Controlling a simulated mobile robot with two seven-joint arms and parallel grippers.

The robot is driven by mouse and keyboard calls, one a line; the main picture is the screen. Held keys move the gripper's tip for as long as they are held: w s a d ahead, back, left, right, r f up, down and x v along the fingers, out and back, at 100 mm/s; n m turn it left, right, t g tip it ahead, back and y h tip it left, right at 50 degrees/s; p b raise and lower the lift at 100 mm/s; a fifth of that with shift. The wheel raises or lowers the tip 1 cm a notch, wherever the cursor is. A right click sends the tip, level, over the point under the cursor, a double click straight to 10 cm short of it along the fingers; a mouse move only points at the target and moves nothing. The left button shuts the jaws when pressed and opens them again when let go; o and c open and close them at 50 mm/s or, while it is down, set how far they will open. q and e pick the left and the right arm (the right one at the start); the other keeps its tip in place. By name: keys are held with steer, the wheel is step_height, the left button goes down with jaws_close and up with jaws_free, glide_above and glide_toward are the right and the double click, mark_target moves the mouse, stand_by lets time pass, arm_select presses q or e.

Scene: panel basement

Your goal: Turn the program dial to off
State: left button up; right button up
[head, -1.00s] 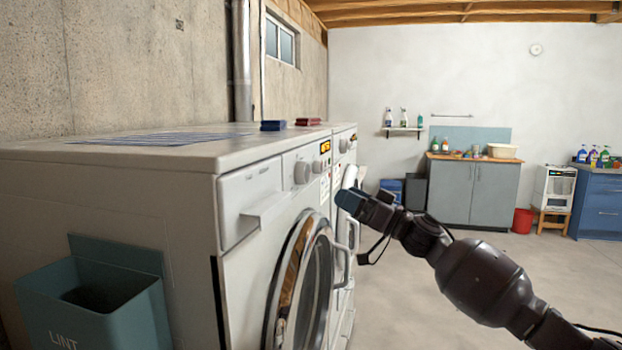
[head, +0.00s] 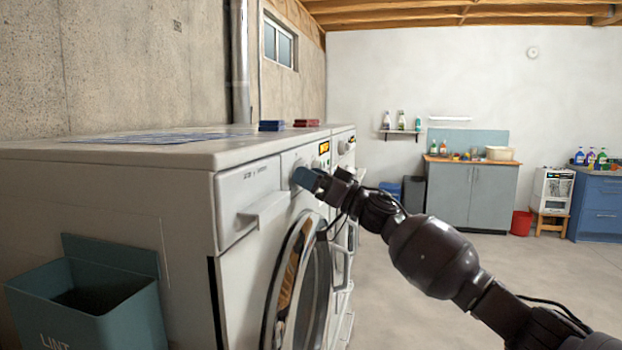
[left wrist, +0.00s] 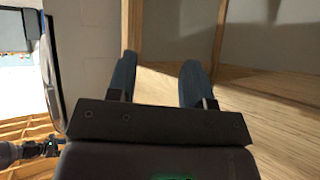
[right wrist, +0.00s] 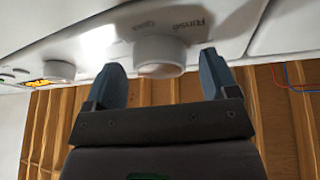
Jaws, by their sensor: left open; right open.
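The white program dial (right wrist: 160,52) is a round knob on the washer's front panel. In the right wrist view it lies between the two fingertips of my right gripper (right wrist: 162,72), which is open. The word "Rinse" and a second, blurred word are printed beside it. In the head view my right gripper (head: 306,179) is in front of the panel and hides most of the dial. I cannot tell whether the fingers touch it.
The white washer (head: 236,280) has a drawer handle (head: 264,208) and a round door (head: 305,285) below the panel. A smaller knob (right wrist: 58,70) sits beside an orange display (right wrist: 44,83). A lint bin (head: 100,315) is at the left. The floor at right is open.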

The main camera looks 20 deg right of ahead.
steer(key=shift+c, duration=0.2)
steer(key=c, duration=0.9)
arm_select(q)
steer(key=shift+s+f, duration=0.1)
steer(key=shift+f, duration=0.15)
arm_select(e)
steer(key=shift+n, duration=0.5)
arm_select(q)
steer(key=shift+s+a+f+g+b, duration=0.1)
steer(key=shift+f+g+b, duration=0.05)
steer(key=shift+f+b, duration=0.85)
steer(key=shift+s+f+g+b, duration=0.1)
steer(key=shift+f+g+b, duration=0.05)
steer(key=shift+f+b, duration=0.8)
arm_select(e)
steer(key=shift+w+d+r+n+g+y, duration=0.15)
steer(key=shift+n+g+y, duration=0.35)
steer(key=shift+n+g, duration=2.4)
steer(key=shift+w+d+n+g+y, duration=0.15)
steer(key=shift+n+g+y, duration=0.5)
steer(key=shift+n, duration=4.4)
steer(key=shift+w+d+r+n+g+y, duration=0.15)
steer(key=shift+n+g+y, duration=0.2)
steer(key=shift+n+g, duration=2.6)
arm_select(q)
steer(key=shift+r, duration=0.15)
arm_select(e)
steer(key=shift+a+n+t, duration=0.1)
steer(key=shift+n+t, duration=0.8)
steer(key=shift+n, duration=0.3)
